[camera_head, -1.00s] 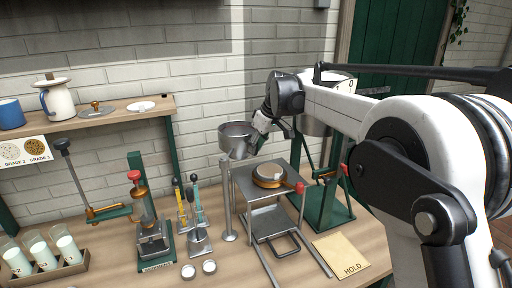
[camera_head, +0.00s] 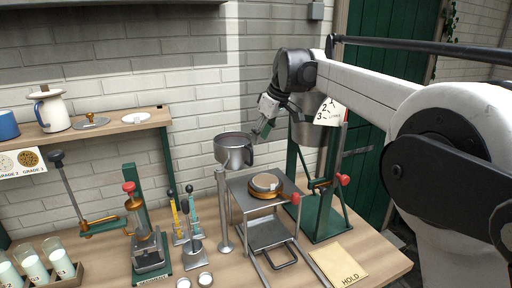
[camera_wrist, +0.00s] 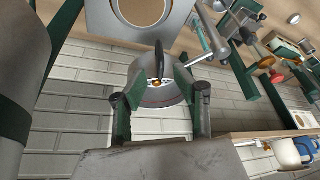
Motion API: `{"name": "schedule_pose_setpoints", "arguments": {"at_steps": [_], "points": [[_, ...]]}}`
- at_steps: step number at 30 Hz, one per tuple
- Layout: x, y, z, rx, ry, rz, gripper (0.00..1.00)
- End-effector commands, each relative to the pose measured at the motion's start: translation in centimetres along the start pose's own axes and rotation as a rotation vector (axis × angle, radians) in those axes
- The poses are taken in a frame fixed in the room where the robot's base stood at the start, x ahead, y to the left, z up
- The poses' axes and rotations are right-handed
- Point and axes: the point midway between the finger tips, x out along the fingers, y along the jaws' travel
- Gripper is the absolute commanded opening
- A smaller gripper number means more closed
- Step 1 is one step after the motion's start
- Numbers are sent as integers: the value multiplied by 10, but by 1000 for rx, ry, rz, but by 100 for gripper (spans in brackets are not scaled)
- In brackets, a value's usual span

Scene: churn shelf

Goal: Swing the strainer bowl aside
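The strainer bowl (camera_head: 234,150) is a grey metal cup atop an upright metal post (camera_head: 224,215), left of and above the small metal stand (camera_head: 262,184). A loop handle shows on its right side. My gripper (camera_head: 259,136) is just right of the bowl, at rim height, pointing down and left. In the wrist view, the bowl (camera_wrist: 150,98) lies beyond my gripper (camera_wrist: 159,76). Its two fingers are spread, with the dark upright handle (camera_wrist: 159,58) seen between them. I cannot tell whether either finger touches it.
A round brass-edged piece (camera_head: 265,185) sits on the stand. A green frame with a hanging metal bucket (camera_head: 308,132) and dial (camera_head: 328,112) is close right of my gripper. Lever tools (camera_head: 192,225) and a bench press (camera_head: 148,245) stand left. A HOLD card (camera_head: 338,266) lies front right.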

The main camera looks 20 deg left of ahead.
Motion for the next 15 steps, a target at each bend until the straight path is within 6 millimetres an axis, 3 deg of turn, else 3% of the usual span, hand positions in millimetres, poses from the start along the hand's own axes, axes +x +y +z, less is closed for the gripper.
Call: {"name": "schedule_pose_setpoints", "arguments": {"at_steps": [6,15], "points": [[-20,0,0,0,0,0,28],[-22,0,0,0,0,0,28]]}}
